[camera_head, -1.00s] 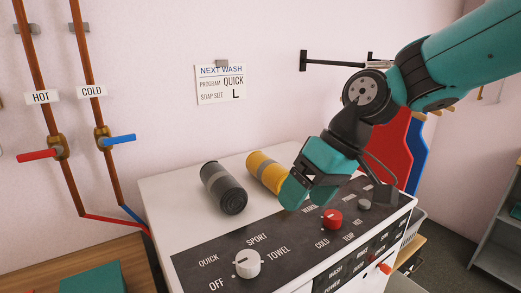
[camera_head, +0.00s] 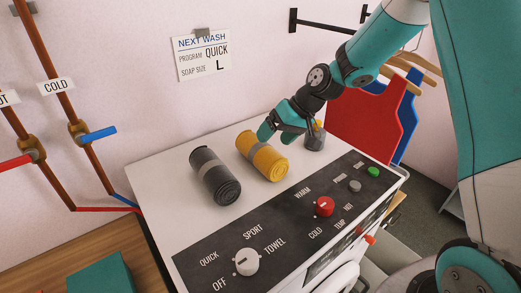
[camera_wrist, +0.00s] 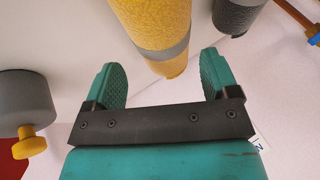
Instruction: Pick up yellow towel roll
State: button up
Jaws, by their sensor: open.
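The yellow towel roll (camera_head: 263,160) with a grey band lies on the white top of the washing machine (camera_head: 155,175). My gripper (camera_head: 283,125) is open and empty at the far end of the roll, beside and above it. In the wrist view, the yellow roll (camera_wrist: 152,22) reaches in from the top, its banded end near the gap between the fingers (camera_wrist: 160,62).
A dark grey towel roll (camera_head: 215,177) lies left of the yellow one. A grey cylinder with a yellow knob (camera_head: 315,138) stands close to the right of my gripper. The control panel (camera_head: 290,225) with its dials runs along the front. The wall (camera_head: 140,60) is behind.

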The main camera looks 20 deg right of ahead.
aim_at(267, 145)
jog(key=shift+p+x, duration=1.55)
jog(key=shift+x, duration=1.35)
jog(key=shift+a+r, duration=0.1)
jog(key=c, duration=0.8)
